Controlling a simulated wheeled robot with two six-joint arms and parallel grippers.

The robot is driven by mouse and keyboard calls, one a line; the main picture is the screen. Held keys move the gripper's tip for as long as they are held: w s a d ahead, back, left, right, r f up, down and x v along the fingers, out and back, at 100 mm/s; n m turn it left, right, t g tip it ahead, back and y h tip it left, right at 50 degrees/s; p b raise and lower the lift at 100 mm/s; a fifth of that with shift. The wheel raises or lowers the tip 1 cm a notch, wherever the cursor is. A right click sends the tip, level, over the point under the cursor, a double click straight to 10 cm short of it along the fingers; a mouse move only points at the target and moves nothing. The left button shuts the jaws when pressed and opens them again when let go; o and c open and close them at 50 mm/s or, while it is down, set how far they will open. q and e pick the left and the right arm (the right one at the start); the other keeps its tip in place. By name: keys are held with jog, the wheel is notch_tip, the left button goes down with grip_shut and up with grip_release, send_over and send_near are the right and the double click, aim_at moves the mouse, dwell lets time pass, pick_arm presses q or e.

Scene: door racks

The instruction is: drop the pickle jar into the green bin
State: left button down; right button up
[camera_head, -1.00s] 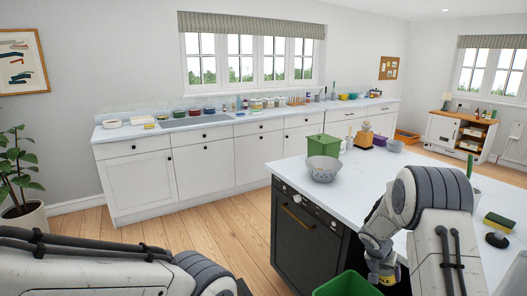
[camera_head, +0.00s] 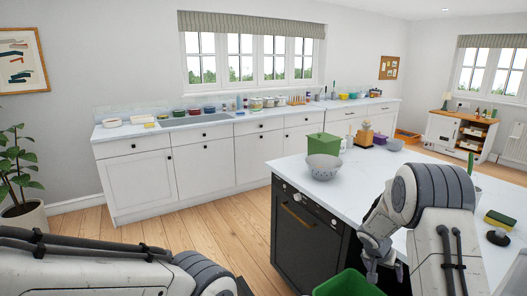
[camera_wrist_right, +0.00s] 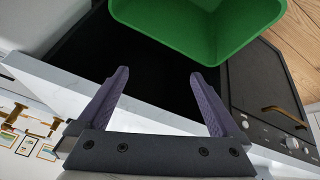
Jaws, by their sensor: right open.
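The green bin (camera_head: 347,285) is at the bottom edge of the head view, below and left of my right gripper (camera_head: 374,272). In the right wrist view, the green bin (camera_wrist_right: 200,28) shows at the top, just beyond the fingertips, with part of its inner wall visible. My right gripper (camera_wrist_right: 159,73) has its two purple fingers spread, with nothing between them. I cannot see the pickle jar in either view; much of the bin's inside is out of frame. My left arm comes in from the left, but its gripper is out of view.
The island counter (camera_head: 400,170) is to the right, with a grey colander (camera_head: 323,168), a lidded green box (camera_head: 323,146) and a sponge (camera_head: 500,220) on it. A dark dishwasher front (camera_head: 305,235) faces the open wooden floor (camera_head: 225,235).

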jog(key=s+a+r+n+y, duration=0.1)
jog(key=s+a+r+n, duration=0.15)
jog(key=a+r, duration=0.4)
jog(key=s+a+r+n, duration=0.1)
jog(key=s+a+r, duration=0.35)
jog(key=a, duration=0.35)
jog(key=s+a+r+n+g+y, duration=0.1)
jog(key=s+a+n, duration=0.5)
jog(key=s, duration=0.8)
jog(key=s+a+r+n+g+y, duration=0.1)
jog(key=s+a+n+y, duration=0.3)
jog(key=s+a, duration=0.7)
jog(key=s+r+n+b, duration=0.1)
jog(key=s, duration=0.3)
jog(key=shift+a+n+g, duration=0.15)
jog(key=shift+n+g, duration=0.2)
jog(key=shift+g, duration=0.05)
jog(key=shift+w, duration=0.1)
